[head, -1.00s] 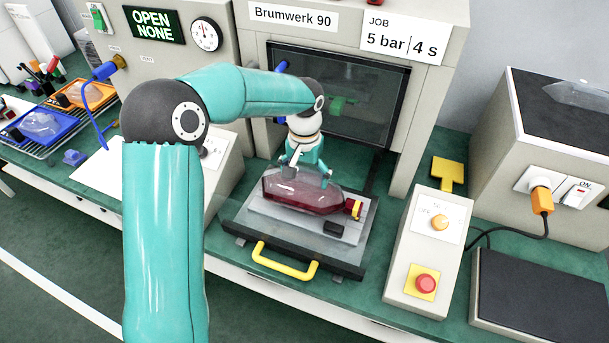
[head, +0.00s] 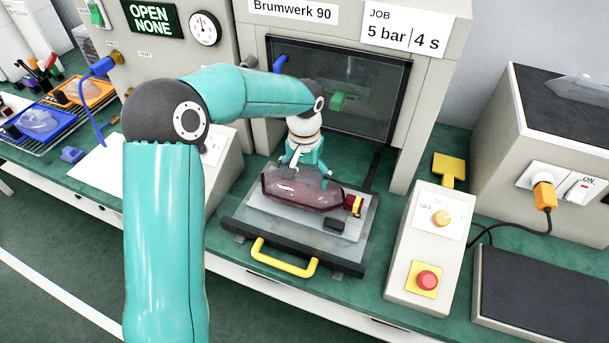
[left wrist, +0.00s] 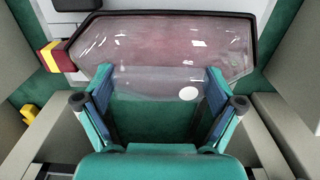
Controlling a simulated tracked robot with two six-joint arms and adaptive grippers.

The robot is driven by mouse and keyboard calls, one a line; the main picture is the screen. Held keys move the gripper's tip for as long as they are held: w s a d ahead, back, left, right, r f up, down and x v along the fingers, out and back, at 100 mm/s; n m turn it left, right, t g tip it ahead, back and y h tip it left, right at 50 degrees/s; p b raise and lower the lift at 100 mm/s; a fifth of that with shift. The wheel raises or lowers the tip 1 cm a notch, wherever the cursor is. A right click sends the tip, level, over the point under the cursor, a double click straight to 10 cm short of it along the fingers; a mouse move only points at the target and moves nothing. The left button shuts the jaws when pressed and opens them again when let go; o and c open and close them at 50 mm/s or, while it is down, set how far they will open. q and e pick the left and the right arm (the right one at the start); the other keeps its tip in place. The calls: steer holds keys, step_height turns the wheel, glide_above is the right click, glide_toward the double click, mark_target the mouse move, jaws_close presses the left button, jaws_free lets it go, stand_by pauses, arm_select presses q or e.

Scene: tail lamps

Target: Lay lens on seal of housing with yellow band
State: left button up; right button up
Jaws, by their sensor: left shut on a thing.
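The lens (head: 292,190) is a clear, pinkish, long shell with slanted ends. My left gripper (head: 308,178) is shut on it from above, and its two fingers (left wrist: 160,88) show at the lens's near edge in the left wrist view. The housing (head: 353,205) lies under the lens on the press's slide-out plate; its red end piece with a yellow band (left wrist: 53,57) sticks out beside the lens. The black seal (left wrist: 180,13) runs around the lens outline in the left wrist view. The lens lies over the housing, touching or very close; I cannot tell which. My right gripper is out of view.
The plate (head: 262,208) has a yellow handle (head: 285,260) in front and a dark block (head: 334,224). The press opening (head: 340,90) stands behind. A control box (head: 428,250) stands to the right. Blue (head: 40,124) and orange (head: 95,92) trays sit far left.

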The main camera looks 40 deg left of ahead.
mark_target(305, 175)
arm_select(q)
steer(key=shift+f, duration=0.3)
steer(key=o, duration=0.8)
steer(key=shift+r, duration=0.1)
step_height(305, 175, up, 12)
steer(key=shift+f, duration=0.1)
